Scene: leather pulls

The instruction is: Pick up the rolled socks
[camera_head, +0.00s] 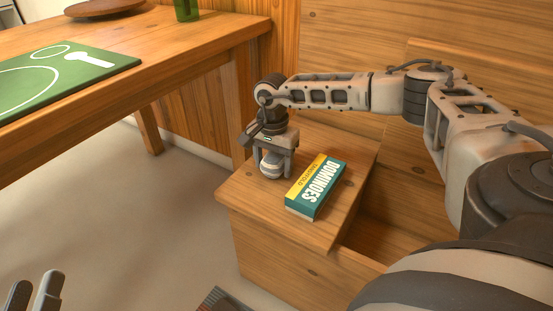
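The rolled socks (271,168) are a small grey-and-white striped ball at the left part of a wooden box-like bench top. My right gripper (272,166) points down over them, with one finger on each side. The fingers stand close to the socks, but I cannot tell whether they press on them. The upper part of the socks is hidden by the gripper. The socks appear to be at the bench top. My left gripper (33,291) shows only its fingers at the bottom left corner, apart and empty.
A green and yellow dominoes box (314,189) lies just right of the socks on the bench top (245,195). A wooden table (190,60) with a green mat (60,80) stands at the left. Wooden panels rise behind. Open floor lies at the lower left.

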